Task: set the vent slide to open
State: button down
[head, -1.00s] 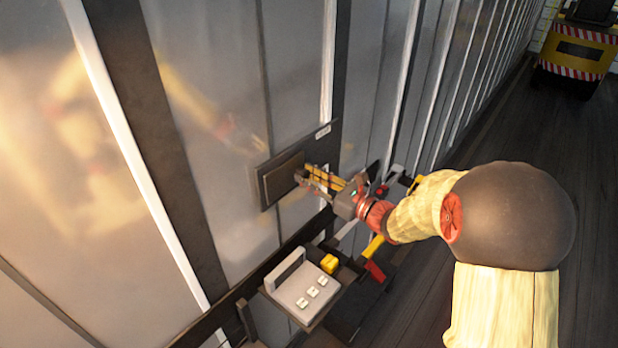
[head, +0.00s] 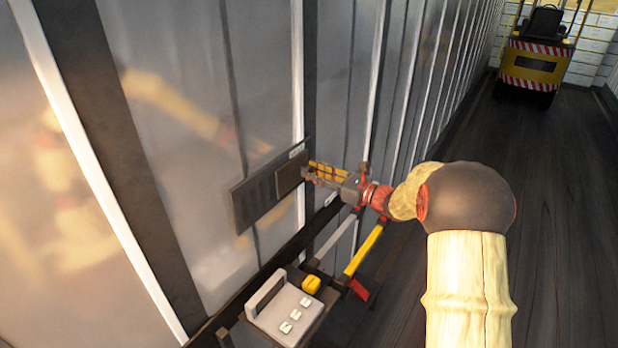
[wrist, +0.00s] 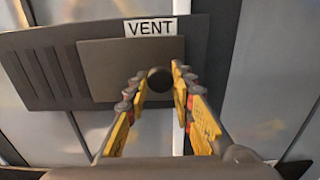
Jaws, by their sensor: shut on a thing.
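The vent is a dark plate (head: 252,203) on the wall panel, with its slats uncovered on the left side. Its slide cover (head: 289,176) sits at the plate's right end, under the VENT label (wrist: 151,27). In the wrist view the cover (wrist: 110,70) shows as a flat brown-grey panel, with the slats (wrist: 40,78) bare to its left. A round black knob (wrist: 159,80) stands on the cover. My gripper (head: 311,172) is shut on this knob, with a yellow finger on each side of it in the wrist view (wrist: 159,84).
Below the vent a grey box with white switches (head: 283,312) and a yellow button (head: 311,284) stands out from the wall. A yellow bar (head: 364,250) with a red end is beside it. A yellow forklift (head: 537,62) stands far back; the floor at right is clear.

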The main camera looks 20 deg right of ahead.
jog(key=shift+w+d+r, duration=0.1)
jog(key=shift+d, duration=0.05)
jog(key=c, duration=1.7)
grip_release()
jog(key=shift+w+d, duration=0.1)
jog(key=shift+o, duration=1)
jog(key=v, duration=1.2)
